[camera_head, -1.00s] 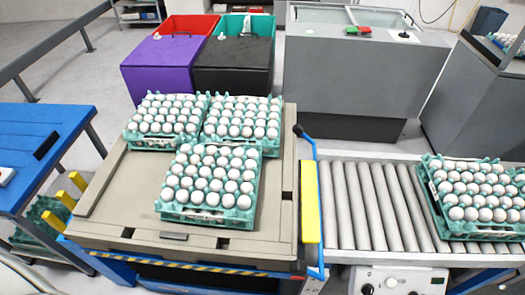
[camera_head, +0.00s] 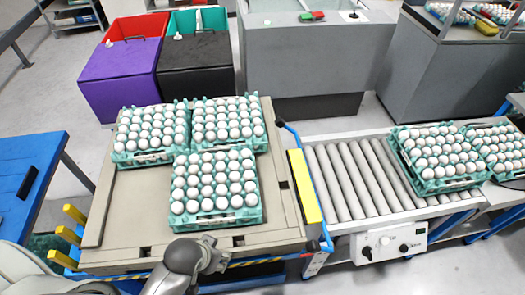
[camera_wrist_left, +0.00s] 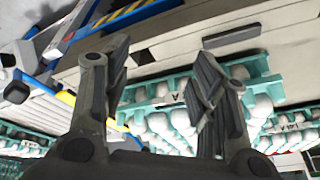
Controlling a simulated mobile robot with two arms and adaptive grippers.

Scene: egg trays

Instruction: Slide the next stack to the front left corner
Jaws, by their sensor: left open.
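Three stacks of teal egg trays with white eggs stand on the beige platform (camera_head: 120,215). The front stack (camera_head: 216,216) stands near the middle of the platform. The back left stack (camera_head: 140,158) and back right stack (camera_head: 230,146) stand behind it, close together. The front left part of the platform is bare. My left gripper (camera_head: 210,262) is at the platform's front edge, in front of the front stack and apart from it. The left wrist view shows its two fingers (camera_wrist_left: 160,68) spread and empty, with teal trays beyond them. My right gripper is not in view.
A roller conveyor (camera_head: 340,190) with egg trays (camera_head: 440,185) lies to the right, behind a yellow and blue guard (camera_head: 305,187). Yellow posts (camera_head: 70,235) stand at the platform's left edge. Purple (camera_head: 120,75) and black (camera_head: 198,65) bins stand behind.

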